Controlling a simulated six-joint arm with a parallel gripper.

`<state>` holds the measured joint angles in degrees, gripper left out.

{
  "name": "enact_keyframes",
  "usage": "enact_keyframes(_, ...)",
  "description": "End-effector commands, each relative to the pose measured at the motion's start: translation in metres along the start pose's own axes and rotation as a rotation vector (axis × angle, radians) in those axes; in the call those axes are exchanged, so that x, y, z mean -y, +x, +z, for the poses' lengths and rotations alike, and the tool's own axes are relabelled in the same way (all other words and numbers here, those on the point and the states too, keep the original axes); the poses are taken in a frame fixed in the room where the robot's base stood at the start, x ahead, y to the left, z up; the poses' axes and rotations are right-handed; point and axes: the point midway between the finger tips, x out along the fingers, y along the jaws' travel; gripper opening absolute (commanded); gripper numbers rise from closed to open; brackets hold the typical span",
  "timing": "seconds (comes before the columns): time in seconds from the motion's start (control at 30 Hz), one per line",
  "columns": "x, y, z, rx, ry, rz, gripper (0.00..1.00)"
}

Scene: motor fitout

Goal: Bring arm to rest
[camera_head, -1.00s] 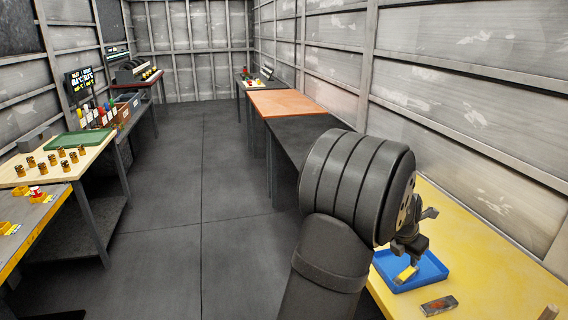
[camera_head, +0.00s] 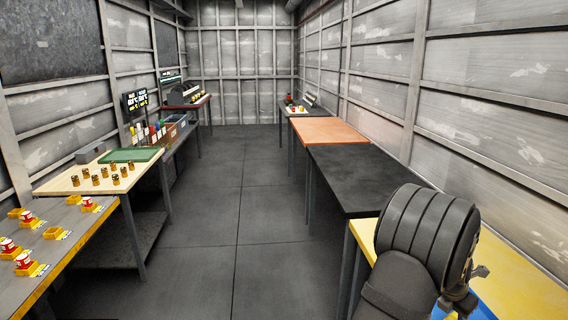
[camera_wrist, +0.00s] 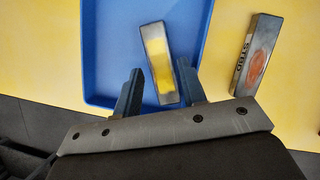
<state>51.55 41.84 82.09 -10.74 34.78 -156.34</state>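My gripper (camera_wrist: 157,92) is open over the blue tray (camera_wrist: 107,50), its two dark fingers apart. A grey metal block with a yellow patch (camera_wrist: 158,62) lies in the tray, ahead of the fingertips. Its near end shows between the fingers, close to the right one, and I cannot tell whether they touch. In the head view my arm and gripper (camera_head: 462,295) are at the lower right, over the yellow table (camera_head: 520,275). The tray is mostly cut off there.
A second metal block, marked STBD (camera_wrist: 254,58), lies on the yellow table right of the tray. A black table (camera_head: 370,175) and an orange one (camera_head: 325,130) stand beyond. Benches with parts (camera_head: 100,180) line the left. The floor aisle (camera_head: 240,200) is clear.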

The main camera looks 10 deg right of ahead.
Motion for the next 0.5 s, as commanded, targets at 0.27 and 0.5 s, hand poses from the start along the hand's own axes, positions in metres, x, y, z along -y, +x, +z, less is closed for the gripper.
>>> enact_keyframes(0.27, 0.000, 0.001, -0.001, 0.000, 0.000, 0.000, 0.38)
enact_keyframes(0.5, 0.000, 0.026, -0.011, -0.002, -0.001, 0.000, 0.38)
